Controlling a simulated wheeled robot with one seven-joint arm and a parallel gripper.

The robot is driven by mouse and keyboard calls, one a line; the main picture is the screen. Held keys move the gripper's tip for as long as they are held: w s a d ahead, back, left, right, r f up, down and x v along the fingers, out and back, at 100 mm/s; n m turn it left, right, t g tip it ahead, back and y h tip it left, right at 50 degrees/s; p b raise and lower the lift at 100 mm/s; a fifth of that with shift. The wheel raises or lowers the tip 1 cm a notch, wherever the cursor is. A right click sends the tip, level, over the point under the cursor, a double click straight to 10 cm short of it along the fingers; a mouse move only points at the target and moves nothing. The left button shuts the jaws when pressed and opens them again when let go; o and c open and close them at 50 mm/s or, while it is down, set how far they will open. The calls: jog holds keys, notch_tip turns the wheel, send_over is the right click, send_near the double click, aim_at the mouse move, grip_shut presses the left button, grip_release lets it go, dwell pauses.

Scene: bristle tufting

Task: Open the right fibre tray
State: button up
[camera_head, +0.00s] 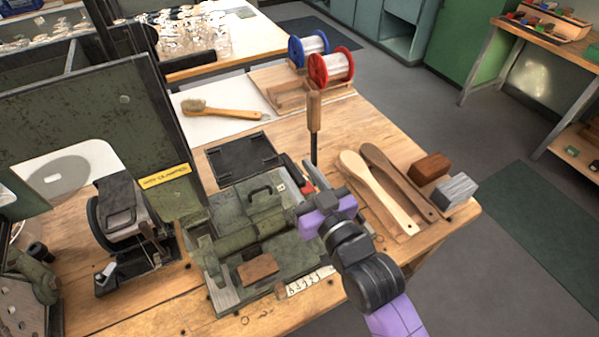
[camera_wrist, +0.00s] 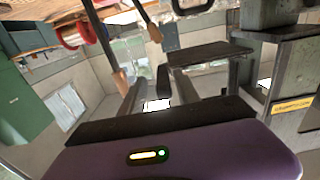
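A green machine (camera_head: 235,240) stands on the wooden bench. A green box-like part with a black handle (camera_head: 259,190) sits on it and looks closed; I cannot tell for sure whether it is the right fibre tray. A flat dark panel (camera_head: 242,159) lies behind it. My gripper (camera_head: 312,178) is just right of the handled part, above the bench, apart from the handle. In the wrist view my gripper (camera_wrist: 160,88) shows two fingers spread with a gap and nothing held between them. A small red part beside the fingers is partly hidden.
A wooden-handled tool (camera_head: 314,115) stands upright close behind my gripper. Brush blanks (camera_head: 378,190) and two blocks (camera_head: 443,178) lie to the right. Blue (camera_head: 308,48) and red (camera_head: 331,68) spools stand at the back. A tall green panel (camera_head: 80,110) rises at left.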

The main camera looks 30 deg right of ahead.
jog(key=s+b, duration=0.1)
jog(key=s, duration=0.5)
jog(key=shift+s+f, duration=0.1)
jog(key=shift+s, duration=0.75)
jog(key=s+f+g, duration=0.1)
jog(key=s+f, duration=0.1)
jog(key=s, duration=1.1)
jog(key=s+f+g, duration=0.2)
jog(key=s, duration=1.1)
jog(key=shift+s+f, duration=0.15)
jog(key=shift+f, duration=0.2)
